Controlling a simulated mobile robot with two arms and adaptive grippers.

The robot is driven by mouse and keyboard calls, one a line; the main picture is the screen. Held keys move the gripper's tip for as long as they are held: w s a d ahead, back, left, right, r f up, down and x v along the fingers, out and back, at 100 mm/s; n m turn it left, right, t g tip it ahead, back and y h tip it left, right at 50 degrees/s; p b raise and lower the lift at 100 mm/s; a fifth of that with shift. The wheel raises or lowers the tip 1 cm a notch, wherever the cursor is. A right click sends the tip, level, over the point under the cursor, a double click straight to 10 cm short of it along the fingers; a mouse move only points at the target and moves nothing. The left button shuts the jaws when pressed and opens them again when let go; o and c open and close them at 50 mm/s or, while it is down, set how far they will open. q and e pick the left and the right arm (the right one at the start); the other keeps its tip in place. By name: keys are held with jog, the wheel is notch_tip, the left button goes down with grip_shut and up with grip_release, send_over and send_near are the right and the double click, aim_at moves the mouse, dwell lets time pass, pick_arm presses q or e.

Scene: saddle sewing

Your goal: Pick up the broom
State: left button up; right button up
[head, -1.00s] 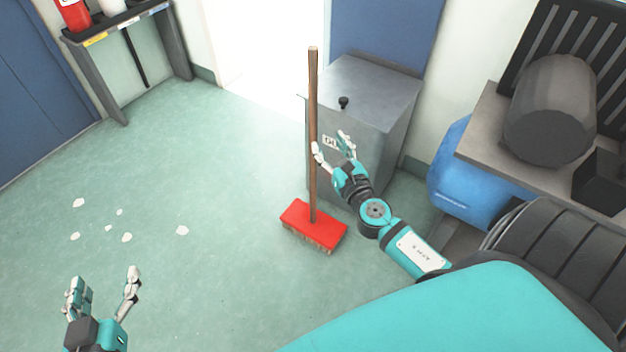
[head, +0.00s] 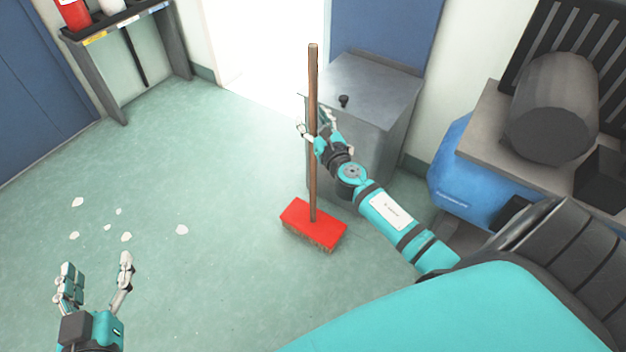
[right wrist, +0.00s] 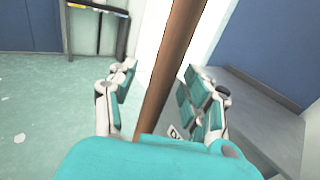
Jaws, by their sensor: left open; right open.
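The broom stands upright on the floor, with a red head (head: 314,224) and a brown wooden handle (head: 313,85). My right gripper (head: 316,122) is at the middle part of the handle, with one finger to the left of it and one to the right. In the right wrist view the handle (right wrist: 172,75) passes between the open fingers (right wrist: 158,100), apart from the left finger and close to the right one; contact cannot be told. My left gripper (head: 97,268) is open and empty over the floor at the lower left.
A grey metal cabinet (head: 375,90) stands just behind and right of the broom. White scraps (head: 126,237) lie on the green floor at left. A shelf (head: 120,25) stands at the back left. A blue tank (head: 455,185) under a bench is at right.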

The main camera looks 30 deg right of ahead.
grip_shut()
dwell(0.6)
jog(key=shift+r, duration=0.1)
